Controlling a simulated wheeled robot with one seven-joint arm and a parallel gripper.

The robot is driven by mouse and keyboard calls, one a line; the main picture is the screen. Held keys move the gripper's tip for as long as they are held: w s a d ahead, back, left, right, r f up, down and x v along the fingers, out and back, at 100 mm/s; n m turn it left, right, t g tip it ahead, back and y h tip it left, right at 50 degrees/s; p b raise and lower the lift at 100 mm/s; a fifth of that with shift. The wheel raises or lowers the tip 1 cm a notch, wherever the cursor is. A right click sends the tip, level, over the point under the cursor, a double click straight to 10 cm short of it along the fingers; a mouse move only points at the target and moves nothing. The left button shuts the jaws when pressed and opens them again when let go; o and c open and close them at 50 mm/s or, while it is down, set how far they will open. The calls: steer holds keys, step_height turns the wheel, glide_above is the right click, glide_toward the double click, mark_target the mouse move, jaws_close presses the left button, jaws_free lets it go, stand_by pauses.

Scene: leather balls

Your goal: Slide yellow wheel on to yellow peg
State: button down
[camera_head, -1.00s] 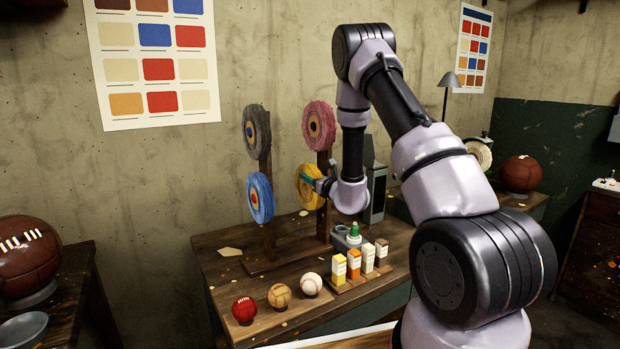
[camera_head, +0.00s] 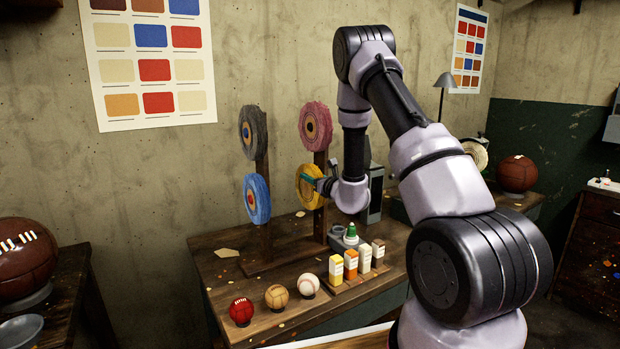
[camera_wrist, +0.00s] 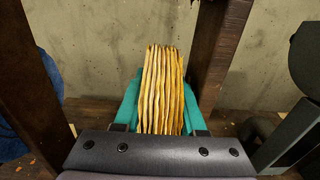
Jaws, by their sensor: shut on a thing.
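The yellow wheel (camera_head: 309,188) is held upright at the lower right of the wooden rack, below the pink wheel (camera_head: 315,126). My gripper (camera_head: 318,184) is shut on its rim from the right. In the wrist view the ridged yellow wheel (camera_wrist: 160,90) fills the space between my teal fingers (camera_wrist: 160,115). A dark wooden post (camera_wrist: 215,50) stands close to the right of the wheel there. The yellow peg cannot be made out, so I cannot tell whether the wheel is around it.
A grey wheel (camera_head: 253,132) and a blue wheel (camera_head: 257,198) hang on the rack's left post. Small balls (camera_head: 276,296), several small boxes (camera_head: 351,264) and a green-capped bottle (camera_head: 351,235) stand on the table's front. A dark box-shaped thing (camera_head: 376,195) stands right of the rack.

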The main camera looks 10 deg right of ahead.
steer(key=shift+w+d+r, duration=0.1)
steer(key=shift+w+d, duration=0.05)
steer(key=shift+d, duration=0.45)
stand_by(0.3)
